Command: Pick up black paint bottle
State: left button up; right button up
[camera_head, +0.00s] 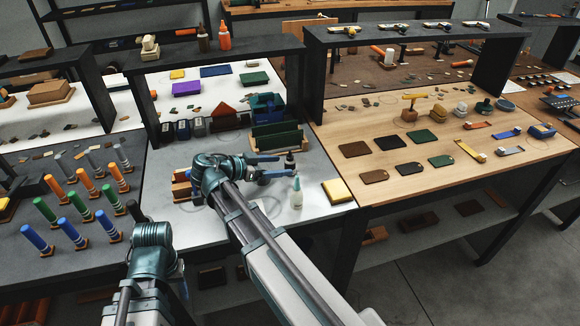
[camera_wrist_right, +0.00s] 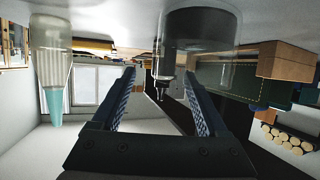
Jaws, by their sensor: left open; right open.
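In the right wrist view, which is upside down, the black bottle (camera_wrist_right: 200,42) shows large ahead, across the line of the right finger and the gap. The gripper's two fingers (camera_wrist_right: 163,95) are apart with nothing held. The teal-tipped bottle (camera_wrist_right: 53,70) is to the left there, outside the fingers. My left gripper (camera_head: 134,210) is low at the left, open and away from the bottles.
A dark green tray (camera_head: 277,138) stands just behind the black bottle. A yellow-topped block (camera_head: 338,191) lies at right. Several coloured striped cylinders (camera_head: 75,205) stand at left. A dark shelf (camera_head: 215,50) rises behind. Some table front of the teal-tipped bottle is clear.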

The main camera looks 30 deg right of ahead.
aim_at(290, 164)
jog(key=b+x, duration=0.2)
jog(key=x, duration=0.3)
jog(key=shift+w+d, duration=0.15)
jog(key=shift+w, duration=0.05)
grip_shut()
